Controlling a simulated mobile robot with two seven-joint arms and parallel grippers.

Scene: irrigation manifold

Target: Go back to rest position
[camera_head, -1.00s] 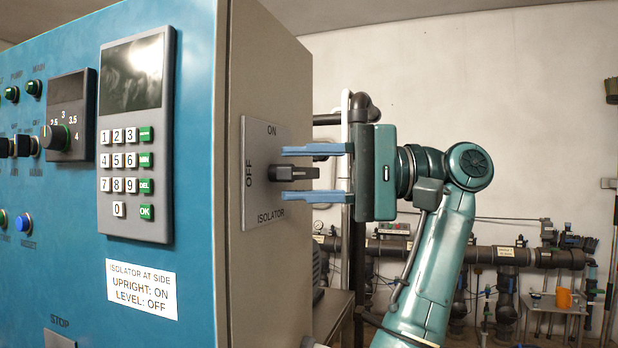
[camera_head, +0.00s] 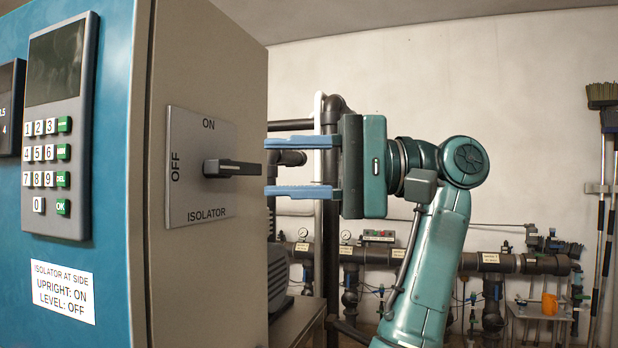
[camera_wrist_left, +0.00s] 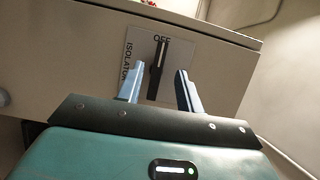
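The isolator switch handle (camera_head: 232,168) is black and lies level on its grey plate (camera_head: 195,205) on the cabinet's side, marked ON at top and OFF at left. My left gripper (camera_head: 267,167) is open, its two blue fingers one above the other, with the tips just off the handle's outer end. No contact shows. In the left wrist view the handle (camera_wrist_left: 157,70) stands between and beyond the open fingers (camera_wrist_left: 158,88), lined up with the OFF mark. My right gripper is not in view.
The blue-fronted control cabinet (camera_head: 110,150) fills the left, with a keypad (camera_head: 50,150) and a label (camera_head: 62,290). Dark pipes (camera_head: 480,262) run along the back wall. An orange cup (camera_head: 549,304) and brooms (camera_head: 603,95) are at the right. Open air lies right of my left arm.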

